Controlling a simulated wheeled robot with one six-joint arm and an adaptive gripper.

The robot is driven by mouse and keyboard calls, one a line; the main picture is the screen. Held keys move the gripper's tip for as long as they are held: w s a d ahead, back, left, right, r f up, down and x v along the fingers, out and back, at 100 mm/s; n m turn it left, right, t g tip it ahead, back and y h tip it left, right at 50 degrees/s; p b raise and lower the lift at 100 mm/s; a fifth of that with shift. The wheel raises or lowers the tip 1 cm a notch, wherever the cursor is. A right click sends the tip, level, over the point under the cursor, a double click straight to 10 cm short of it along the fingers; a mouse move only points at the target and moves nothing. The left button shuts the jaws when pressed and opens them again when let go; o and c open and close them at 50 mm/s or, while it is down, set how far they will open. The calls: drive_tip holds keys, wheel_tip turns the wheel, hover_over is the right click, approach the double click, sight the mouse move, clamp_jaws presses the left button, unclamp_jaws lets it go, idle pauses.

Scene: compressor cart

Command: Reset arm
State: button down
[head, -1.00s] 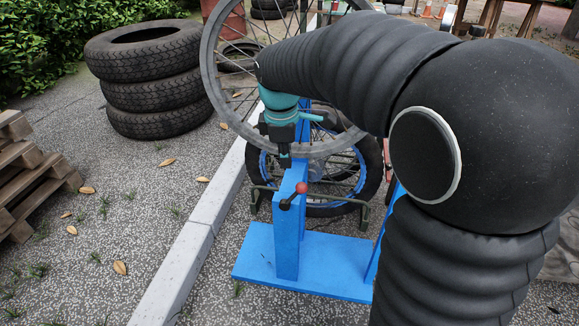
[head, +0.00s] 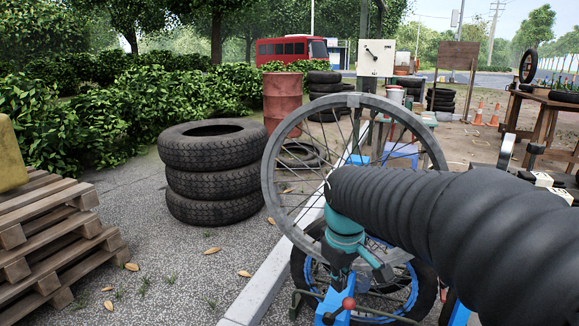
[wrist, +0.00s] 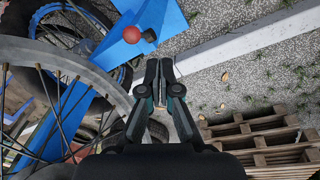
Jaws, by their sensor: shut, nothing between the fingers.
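My gripper (head: 335,282) points down beside a spoked wheel and above a blue stand in the head view. In the wrist view my gripper (wrist: 159,68) has its two dark fingers together with nothing between them. The blue stand (wrist: 165,20) and its red ball knob (wrist: 132,34) lie just beyond the fingertips, to the left. The red knob also shows below the gripper in the head view (head: 348,303). My black-sleeved arm covers much of the lower right of the head view.
The upright bare wheel (head: 273,185) stands close to my arm; its rim also fills the left of the wrist view (wrist: 75,62). Stacked tyres (head: 213,175), wooden pallets (head: 45,235) and a red barrel (head: 283,100) stand leftward. Open paving lies between tyres and pallets.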

drive_tip(key=s+d+m+t, duration=0.2)
drive_tip(key=s+m, duration=0.1)
drive_tip(key=s, duration=0.6)
drive_tip(key=s+d+m+t, duration=0.1)
drive_tip(key=s+d+m, duration=0.2)
drive_tip(key=s, duration=0.6)
drive_tip(key=shift+d+m+t, duration=0.15)
drive_tip(key=shift+m+t, duration=0.25)
drive_tip(key=shift+m, duration=0.3)
drive_tip(key=shift+d+f, duration=0.1)
